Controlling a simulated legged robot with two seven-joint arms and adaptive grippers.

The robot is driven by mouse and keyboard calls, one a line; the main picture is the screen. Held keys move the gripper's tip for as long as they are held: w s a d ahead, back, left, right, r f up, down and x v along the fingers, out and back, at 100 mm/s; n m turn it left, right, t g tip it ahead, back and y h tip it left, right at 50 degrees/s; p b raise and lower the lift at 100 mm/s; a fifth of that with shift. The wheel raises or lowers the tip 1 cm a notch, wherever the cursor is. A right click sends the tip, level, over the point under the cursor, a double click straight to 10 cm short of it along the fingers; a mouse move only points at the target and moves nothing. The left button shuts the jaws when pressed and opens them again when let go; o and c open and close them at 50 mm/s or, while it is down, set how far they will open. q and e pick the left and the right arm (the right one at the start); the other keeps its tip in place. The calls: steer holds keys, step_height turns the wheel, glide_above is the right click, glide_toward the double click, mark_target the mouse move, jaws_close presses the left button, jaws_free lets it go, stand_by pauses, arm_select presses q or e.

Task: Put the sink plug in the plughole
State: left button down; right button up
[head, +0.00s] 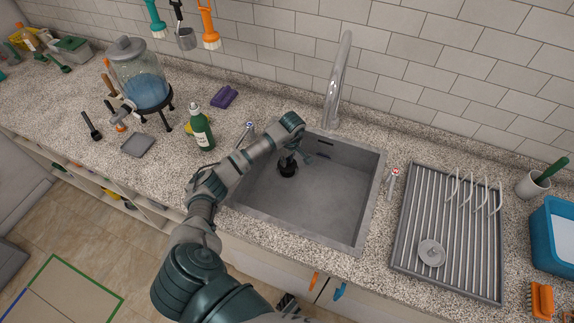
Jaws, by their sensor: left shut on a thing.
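The sink (330,205) is a grey square basin set in the speckled counter. My left arm reaches over its left side, with the left gripper (290,156) pointing down into the back left of the basin. The left gripper is shut on a small black round thing, which looks like the sink plug (287,170). The plug is low in the basin, near its floor; I cannot tell whether it touches it. No plughole shows clearly; it may be hidden under the plug and gripper. My right gripper is not in view.
The tap (337,80) rises behind the sink, close to my left wrist. A green bottle (201,130) stands left of my forearm. A drying rack (405,235) with a round grey lid-like disc (431,253) lies right of the sink. The basin's right side is clear.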

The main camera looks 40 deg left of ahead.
mark_target(290, 166)
arm_select(q)
steer(key=shift+d+f, duration=0.15)
steer(key=shift+f, duration=1.45)
steer(key=shift+f, duration=0.1)
steer(key=c, duration=1)
jaws_free()
steer(key=shift+c, duration=0.2)
step_height(290, 166, up, 12)
steer(key=d, duration=0.1)
steer(key=shift+d, duration=0.2)
steer(key=shift+s, duration=0.1)
